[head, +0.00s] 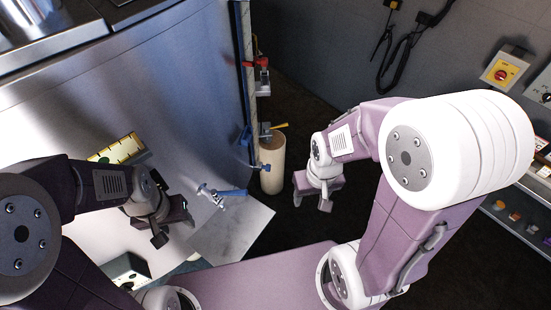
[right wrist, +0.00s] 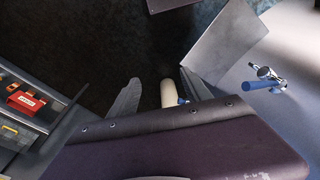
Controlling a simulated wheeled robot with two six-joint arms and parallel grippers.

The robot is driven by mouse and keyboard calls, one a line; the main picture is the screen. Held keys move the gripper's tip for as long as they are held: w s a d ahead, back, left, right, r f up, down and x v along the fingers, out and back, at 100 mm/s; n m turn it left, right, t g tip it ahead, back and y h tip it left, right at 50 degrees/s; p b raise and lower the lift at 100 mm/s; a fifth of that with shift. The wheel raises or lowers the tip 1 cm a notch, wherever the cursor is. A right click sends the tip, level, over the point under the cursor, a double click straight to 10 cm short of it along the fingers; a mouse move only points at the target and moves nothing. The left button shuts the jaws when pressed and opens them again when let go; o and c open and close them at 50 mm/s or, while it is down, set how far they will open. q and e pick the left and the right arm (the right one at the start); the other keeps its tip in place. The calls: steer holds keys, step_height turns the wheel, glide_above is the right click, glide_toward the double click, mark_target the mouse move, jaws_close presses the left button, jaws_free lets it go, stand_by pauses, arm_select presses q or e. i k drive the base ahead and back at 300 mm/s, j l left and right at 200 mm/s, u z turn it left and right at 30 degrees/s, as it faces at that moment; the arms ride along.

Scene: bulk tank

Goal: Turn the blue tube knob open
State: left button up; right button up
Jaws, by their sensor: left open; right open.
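A vertical tube assembly (head: 246,85) runs along the tank's edge. A small blue knob (head: 265,167) sits at its low end, in front of a cream cylinder (head: 272,150). In the right wrist view a bit of blue (right wrist: 183,100) shows beside the cream cylinder (right wrist: 168,93); I cannot tell if it is this knob. A metal tap with a blue lever (head: 232,192) is on the tank front. My right gripper (head: 312,197) is open and empty, right of the knob and apart from it. My left gripper (head: 172,226) is open and empty, left of the tap.
The steel tank (head: 190,90) fills the left. A red handle (head: 256,64) and a yellow handle (head: 276,126) sit higher on the tube. A grey plate (head: 235,228) lies below the tap. Shelves (head: 515,215) stand at right. Dark floor between is clear.

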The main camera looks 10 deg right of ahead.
mark_target(267, 168)
steer(key=i+l+u, duration=0.2)
steer(key=l, duration=0.9)
steer(key=l+u, duration=0.2)
steer(key=l, duration=0.85)
